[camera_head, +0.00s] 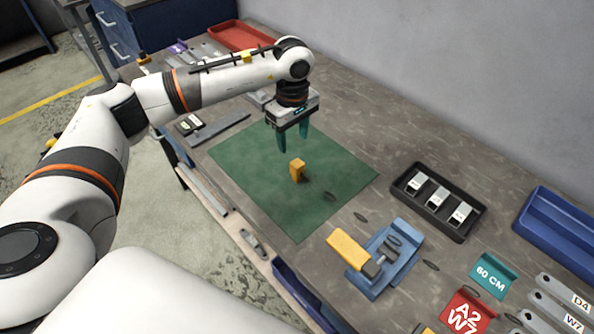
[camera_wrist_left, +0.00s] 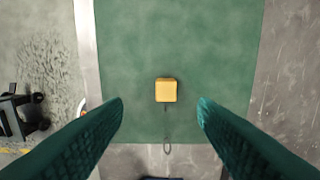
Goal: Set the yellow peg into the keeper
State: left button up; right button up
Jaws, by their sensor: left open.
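The yellow peg (camera_head: 296,170) stands upright on the green mat (camera_head: 245,158). In the left wrist view the peg (camera_wrist_left: 166,90) shows from above as a small yellow square. My left gripper (camera_head: 293,143) is above the peg, fingers pointing down, open and empty. In the left wrist view the peg lies between the lines of the two fingers and slightly beyond their tips. A blue fixture (camera_head: 371,282) with a yellow-handled clamp stands right of the mat; it looks like the keeper, but I cannot tell for sure. My right gripper is not in view.
A black tray (camera_head: 465,232) with three metal brackets lies right of the mat. A blue bin (camera_head: 560,225), a teal sign (camera_head: 490,276) and a red sign (camera_head: 466,312) are farther right.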

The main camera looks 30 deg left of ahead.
pick_arm(q)
jog(key=p, duration=0.1)
send_over(297, 163)
jog(key=f, duration=0.5)
jog(key=shift+s+a, duration=0.25)
jog(key=shift+s, duration=0.1)
jog(key=f+p, duration=0.2)
jog(key=f, duration=0.3)
jog(key=shift+w+d+p, duration=0.3)
jog(key=shift+p, duration=0.1)
jog(key=shift+f, duration=0.25)
jog(key=shift+c, duration=0.5)
grip_shut()
